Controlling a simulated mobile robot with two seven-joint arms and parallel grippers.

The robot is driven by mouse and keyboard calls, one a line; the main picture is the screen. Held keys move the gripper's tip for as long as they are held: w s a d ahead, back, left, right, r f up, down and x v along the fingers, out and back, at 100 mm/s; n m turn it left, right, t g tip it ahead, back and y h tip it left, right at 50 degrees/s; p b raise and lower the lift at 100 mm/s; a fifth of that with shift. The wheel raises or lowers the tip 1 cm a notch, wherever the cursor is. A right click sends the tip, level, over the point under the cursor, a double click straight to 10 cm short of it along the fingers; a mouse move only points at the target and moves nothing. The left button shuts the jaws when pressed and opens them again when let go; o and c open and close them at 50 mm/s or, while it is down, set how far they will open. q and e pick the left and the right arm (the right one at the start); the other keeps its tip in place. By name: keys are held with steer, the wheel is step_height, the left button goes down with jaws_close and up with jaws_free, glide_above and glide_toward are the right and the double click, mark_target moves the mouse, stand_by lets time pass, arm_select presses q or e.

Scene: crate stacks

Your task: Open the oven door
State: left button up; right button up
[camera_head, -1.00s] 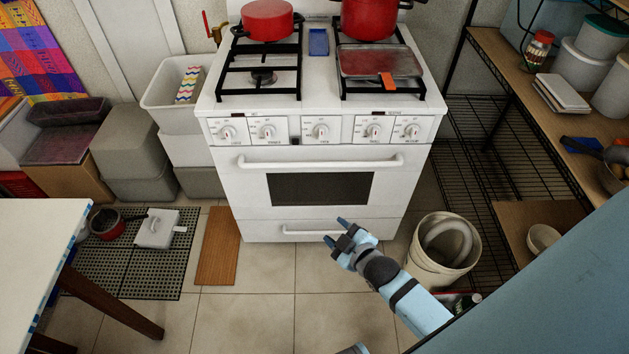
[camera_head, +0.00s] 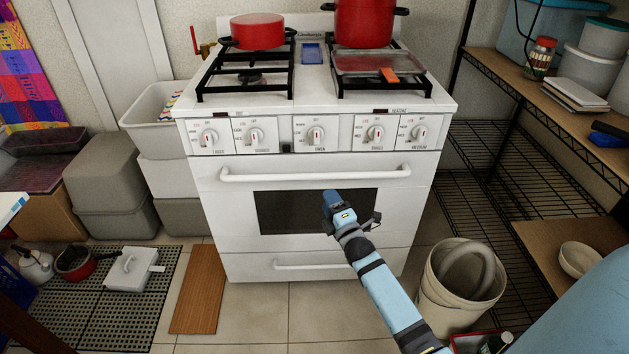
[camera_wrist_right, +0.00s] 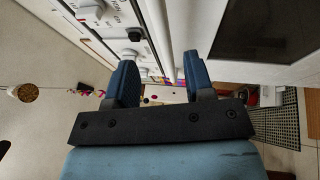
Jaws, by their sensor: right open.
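The white oven (camera_head: 225,205) stands ahead with its door shut. Its door has a dark window (camera_head: 285,212) and a long white horizontal handle (camera_head: 260,175) along the top. My right gripper (camera_head: 333,197) is in front of the door, appearing just below the handle and over the window's right part. In the right wrist view the open fingers (camera_wrist_right: 160,78) point at the oven, and the handle (camera_wrist_right: 160,38) shows in the gap between them. The fingers are not closed on it; I cannot tell how far they are from it. My left gripper is out of view.
Red pots (camera_head: 257,32) stand on the stove top above a row of knobs (camera_head: 316,135). A lower drawer handle (camera_head: 318,265) is under the door. A white bucket (camera_head: 440,300) stands right of my arm, beside wire shelving (camera_head: 485,215). A brown board (camera_head: 200,290) lies at the left.

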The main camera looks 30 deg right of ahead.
mark_target(316, 179)
steer(key=b+x, duration=0.1)
steer(key=x, duration=0.9)
steer(key=shift+w+f+b, duration=0.15)
steer(key=shift+b, duration=0.25)
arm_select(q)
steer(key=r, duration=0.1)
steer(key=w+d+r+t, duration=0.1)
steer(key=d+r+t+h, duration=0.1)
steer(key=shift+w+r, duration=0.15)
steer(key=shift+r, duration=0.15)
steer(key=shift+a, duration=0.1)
arm_select(e)
jaws_close()
